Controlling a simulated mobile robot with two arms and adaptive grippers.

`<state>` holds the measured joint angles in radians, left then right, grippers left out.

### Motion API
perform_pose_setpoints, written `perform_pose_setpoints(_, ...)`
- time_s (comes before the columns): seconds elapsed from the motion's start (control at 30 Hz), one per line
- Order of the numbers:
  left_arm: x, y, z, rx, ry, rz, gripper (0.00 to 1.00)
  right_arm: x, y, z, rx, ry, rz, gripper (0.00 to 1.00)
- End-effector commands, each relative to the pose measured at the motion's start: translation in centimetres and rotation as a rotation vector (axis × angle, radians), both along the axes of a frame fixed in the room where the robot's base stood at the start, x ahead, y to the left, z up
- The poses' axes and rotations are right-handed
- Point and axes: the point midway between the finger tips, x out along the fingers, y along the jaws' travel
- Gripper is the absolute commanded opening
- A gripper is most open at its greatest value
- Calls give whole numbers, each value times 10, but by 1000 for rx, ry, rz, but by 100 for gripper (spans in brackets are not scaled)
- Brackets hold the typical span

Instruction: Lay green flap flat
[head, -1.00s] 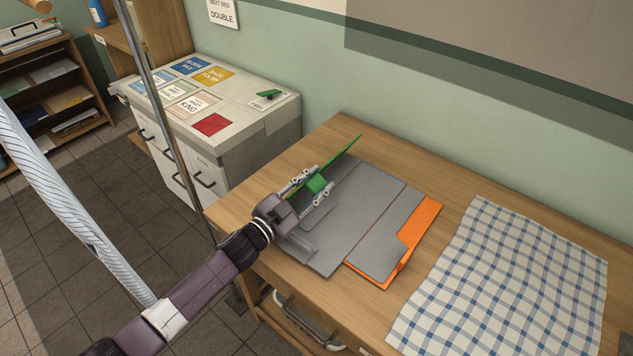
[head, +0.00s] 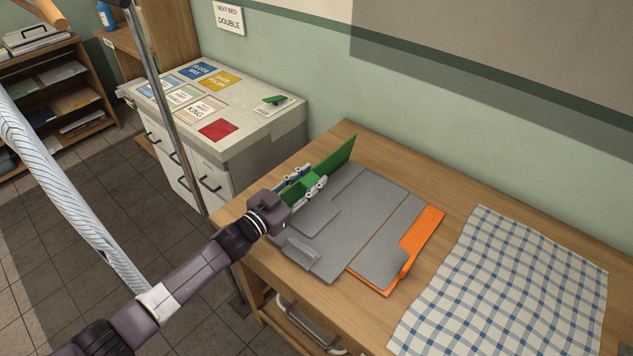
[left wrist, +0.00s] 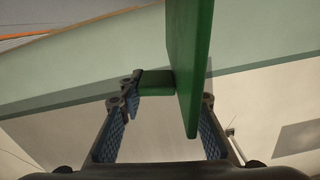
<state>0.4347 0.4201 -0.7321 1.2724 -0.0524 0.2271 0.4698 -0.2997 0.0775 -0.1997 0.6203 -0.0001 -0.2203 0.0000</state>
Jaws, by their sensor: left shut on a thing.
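The green flap (head: 335,165) stands up steeply at the far left edge of the grey folding board (head: 352,215), its green face turned partly toward me. My left gripper (head: 307,183) is shut on the flap's small green tab. In the left wrist view the flap (left wrist: 189,60) rises as a tall green panel, with the tab (left wrist: 156,82) between the fingers. The gripper hides part of the flap's lower edge. An orange flap (head: 422,235) lies at the board's right side. My right gripper is not in view.
A blue checked cloth (head: 505,285) lies on the wooden table (head: 455,200) to the right of the board. A pale cabinet (head: 250,135) with coloured labels stands at the left. The green wall is behind the table.

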Motion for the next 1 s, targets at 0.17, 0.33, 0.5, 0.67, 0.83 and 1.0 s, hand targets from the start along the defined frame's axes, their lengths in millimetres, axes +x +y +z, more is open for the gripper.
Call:
perform_pose_setpoints(0.17,10,14,3,-98,74,0,0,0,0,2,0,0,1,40)
perform_pose_setpoints(0.33,16,22,4,-147,108,0,0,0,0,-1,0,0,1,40)
perform_pose_setpoints(0.5,21,30,5,-145,107,2,0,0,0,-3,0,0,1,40)
perform_pose_setpoints(0.67,23,33,5,-142,106,4,0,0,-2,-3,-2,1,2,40)
perform_pose_setpoints(0.83,24,34,5,-141,106,7,0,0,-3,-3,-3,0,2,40)
perform_pose_setpoints(1.0,24,35,5,-138,105,7,0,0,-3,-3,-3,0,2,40)
